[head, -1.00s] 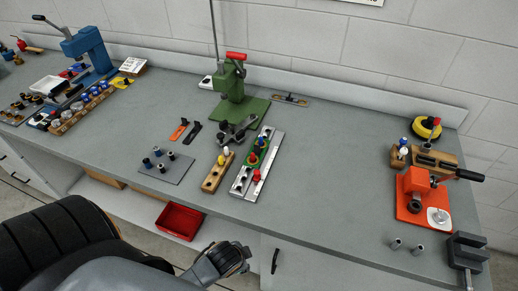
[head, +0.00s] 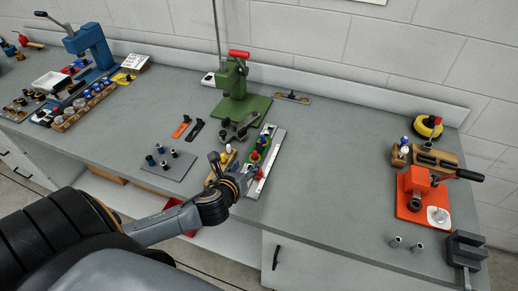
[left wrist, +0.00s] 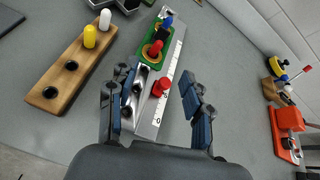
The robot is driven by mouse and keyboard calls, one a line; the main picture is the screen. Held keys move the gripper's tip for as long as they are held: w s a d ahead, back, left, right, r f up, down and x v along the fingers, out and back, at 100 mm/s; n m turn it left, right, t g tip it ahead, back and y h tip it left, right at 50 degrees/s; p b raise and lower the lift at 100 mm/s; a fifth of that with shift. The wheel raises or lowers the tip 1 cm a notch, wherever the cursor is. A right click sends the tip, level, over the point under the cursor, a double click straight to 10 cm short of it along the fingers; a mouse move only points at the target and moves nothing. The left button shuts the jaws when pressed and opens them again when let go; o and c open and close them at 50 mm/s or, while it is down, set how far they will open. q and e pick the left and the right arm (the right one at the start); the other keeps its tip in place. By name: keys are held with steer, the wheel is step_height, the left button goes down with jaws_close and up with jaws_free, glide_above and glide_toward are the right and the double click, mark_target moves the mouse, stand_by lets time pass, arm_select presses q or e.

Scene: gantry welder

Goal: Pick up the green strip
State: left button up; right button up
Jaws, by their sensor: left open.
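The green strip (head: 265,143) lies on a long silvery plate with a scale (head: 268,168). In the left wrist view the strip (left wrist: 146,52) carries a red-topped peg and a blue-topped peg. A separate red knob (left wrist: 160,87) stands on the plate nearer to me. My left gripper (head: 234,168) is above the near end of the plate and hides part of it. In the left wrist view its fingers (left wrist: 158,88) are spread and empty, on either side of the plate, with the strip ahead of them. My right gripper is not in view.
A wooden block with yellow and white pegs (left wrist: 75,60) lies left of the plate. A green press (head: 236,98) stands behind the strip.

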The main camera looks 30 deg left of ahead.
mark_target(258, 144)
arm_select(q)
steer(key=m, duration=0.1)
steer(key=w+a+m, duration=0.1)
steer(key=m, duration=0.1)
steer(key=shift+w+r+t, duration=0.3)
steer(key=shift+r, duration=0.05)
steer(key=shift+h, duration=0.3)
steer(key=x, duration=0.8)
steer(key=shift+w+p, duration=0.3)
steer(key=shift+p, duration=0.05)
steer(key=shift+w+a+f, duration=0.1)
steer(key=shift+w+a, duration=0.1)
steer(key=shift+w, duration=0.2)
steer(key=x, duration=0.3)
steer(key=shift+w+a+f+p, duration=0.1)
steer(key=shift+f+p, duration=0.05)
steer(key=shift+p, duration=0.25)
steer(key=shift+w+a+f, duration=0.15)
steer(key=shift+w+f, duration=0.1)
steer(key=shift+w, duration=0.25)
jaws_close()
